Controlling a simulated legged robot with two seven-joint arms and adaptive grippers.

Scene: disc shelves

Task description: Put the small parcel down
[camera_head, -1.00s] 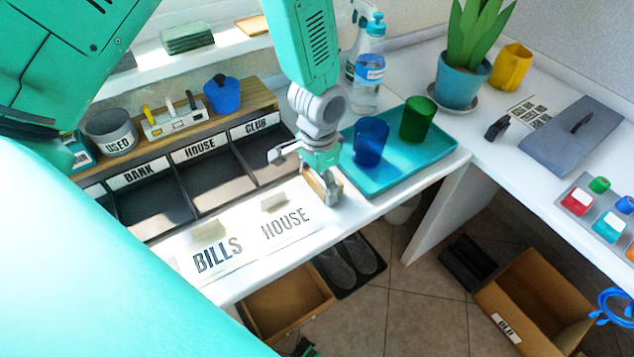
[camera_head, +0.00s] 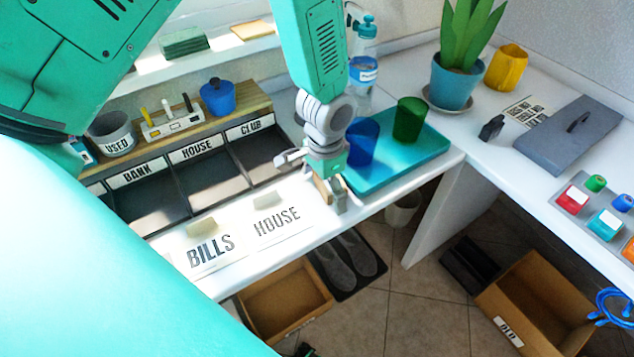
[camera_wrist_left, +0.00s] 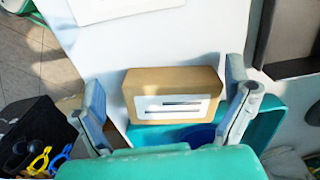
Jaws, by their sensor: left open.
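The small parcel (camera_wrist_left: 172,80) is a tan box with a white label on its side. In the left wrist view it sits on the white counter between the fingers of my left gripper (camera_wrist_left: 167,103), with a gap on each side. In the head view my left gripper (camera_head: 325,178) is low over the counter's front edge, open, and the parcel (camera_head: 322,191) is mostly hidden by its fingers. My right gripper does not show.
The turquoise tray (camera_head: 432,147) with a blue cup (camera_head: 361,143) and a green cup (camera_head: 409,120) is right beside the gripper. The BILLS and HOUSE cards (camera_head: 211,251) lie left of it. Labelled compartments (camera_head: 208,185) stand behind. An open cardboard box (camera_head: 285,300) is below the counter edge.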

